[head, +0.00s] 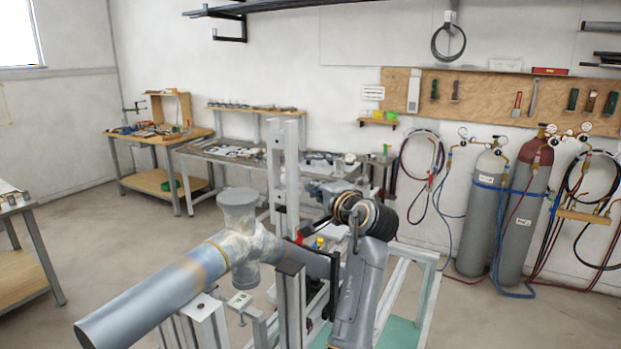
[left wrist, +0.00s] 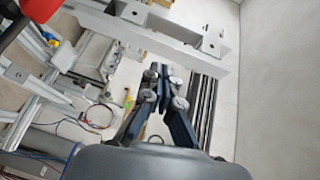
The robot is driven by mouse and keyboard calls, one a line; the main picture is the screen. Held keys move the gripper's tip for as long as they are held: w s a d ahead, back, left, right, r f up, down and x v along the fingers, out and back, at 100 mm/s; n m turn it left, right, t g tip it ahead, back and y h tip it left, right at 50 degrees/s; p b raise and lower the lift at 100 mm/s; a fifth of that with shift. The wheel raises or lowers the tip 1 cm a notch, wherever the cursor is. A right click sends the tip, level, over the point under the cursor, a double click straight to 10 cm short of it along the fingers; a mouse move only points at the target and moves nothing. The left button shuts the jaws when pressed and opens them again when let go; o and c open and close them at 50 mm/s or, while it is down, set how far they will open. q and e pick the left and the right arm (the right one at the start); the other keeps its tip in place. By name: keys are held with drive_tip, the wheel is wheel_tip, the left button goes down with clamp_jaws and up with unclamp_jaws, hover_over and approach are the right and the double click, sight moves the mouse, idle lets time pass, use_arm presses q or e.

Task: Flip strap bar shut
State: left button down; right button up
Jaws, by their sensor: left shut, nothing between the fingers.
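A light grey bar (left wrist: 150,35) with holes crosses the top of the left wrist view, just beyond my fingertips. I cannot tell if it is the strap bar. My left gripper (left wrist: 165,75) is shut and empty, with a small gap in view between it and that bar. In the head view, my left gripper (head: 318,190) is small and partly hidden by its own arm, near the upright post (head: 276,185) of the jig. A grey pipe (head: 150,305) with a tee fitting (head: 240,245) lies in the jig. My right gripper is out of view.
Dark clamp parts with red and yellow pieces (head: 318,243) sit right of the tee. A metal workbench (head: 235,170) stands behind. Gas cylinders (head: 483,215) and hoses stand at the right wall. Open floor (head: 130,235) lies to the left.

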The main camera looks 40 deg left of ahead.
use_arm(q)
drive_tip(key=s+r, duration=0.2)
drive_tip(key=s+r+b, duration=0.1)
drive_tip(key=r, duration=0.1)
drive_tip(key=shift+d+r, duration=0.1)
drive_tip(key=shift+d, duration=0.05)
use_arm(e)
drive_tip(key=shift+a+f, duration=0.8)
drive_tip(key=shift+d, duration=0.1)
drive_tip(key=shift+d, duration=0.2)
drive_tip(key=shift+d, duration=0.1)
